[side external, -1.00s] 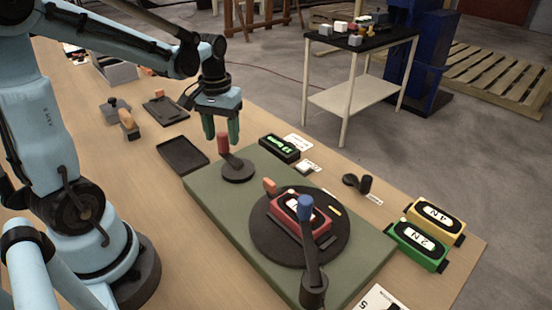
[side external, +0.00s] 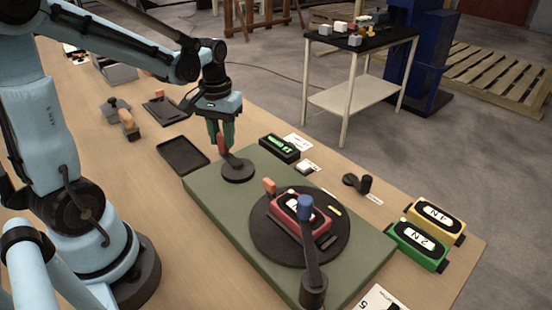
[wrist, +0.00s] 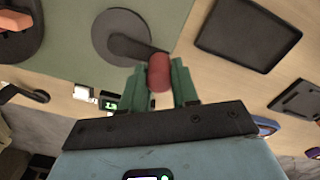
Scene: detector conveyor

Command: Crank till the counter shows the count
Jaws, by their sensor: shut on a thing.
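The crank (side external: 238,172) is a dark round hub with a short arm and an upright red handle (side external: 221,145), on the green base. In the wrist view the red handle (wrist: 159,72) stands between my green fingers. My gripper (side external: 221,136) is shut on this handle from above; it also shows in the wrist view (wrist: 156,80). The counter (side external: 279,148) is a black box with green digits behind the crank. Its lit digits also show in the wrist view (wrist: 109,103), too small to read surely.
A dark turntable (side external: 267,243) holds a red block (side external: 289,209) marked with a white label; a blue-topped post and arm (side external: 307,250) stand across it. Green (side external: 418,246) and yellow (side external: 437,224) blocks sit at right. An empty dark tray (side external: 183,156) lies left of the crank.

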